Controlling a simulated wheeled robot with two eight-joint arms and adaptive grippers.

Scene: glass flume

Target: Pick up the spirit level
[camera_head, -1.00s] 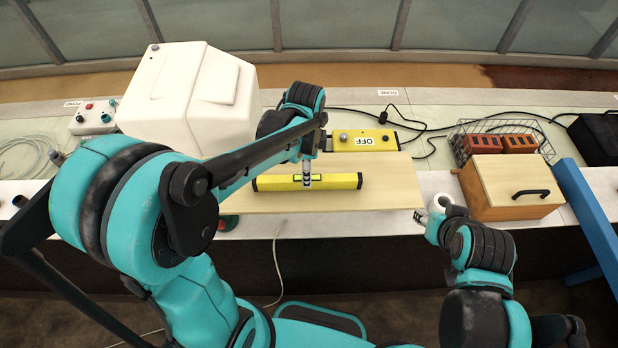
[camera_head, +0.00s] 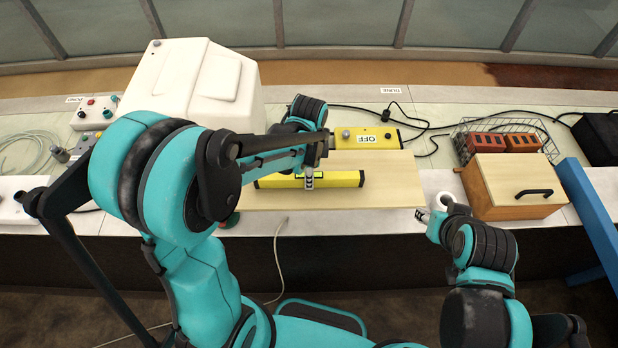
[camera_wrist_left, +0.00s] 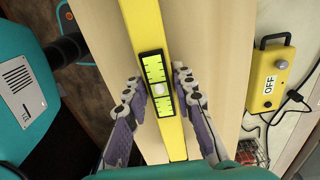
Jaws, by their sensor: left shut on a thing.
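The yellow spirit level (camera_head: 342,179) lies crosswise over the pale wooden board (camera_head: 400,180) in the head view. My left gripper (camera_head: 309,182) reaches down onto its middle and is shut on it. In the left wrist view, the two fingers of the left gripper (camera_wrist_left: 160,90) sit on either side of the yellow bar (camera_wrist_left: 143,28) by its green bubble window. I cannot tell whether the level touches the board.
A yellow box marked OFF (camera_head: 372,138) stands just behind the board. A wooden box with a black handle (camera_head: 510,185) and a wire basket with red bricks (camera_head: 487,143) are at the right. A white container (camera_head: 195,85) stands at the left back.

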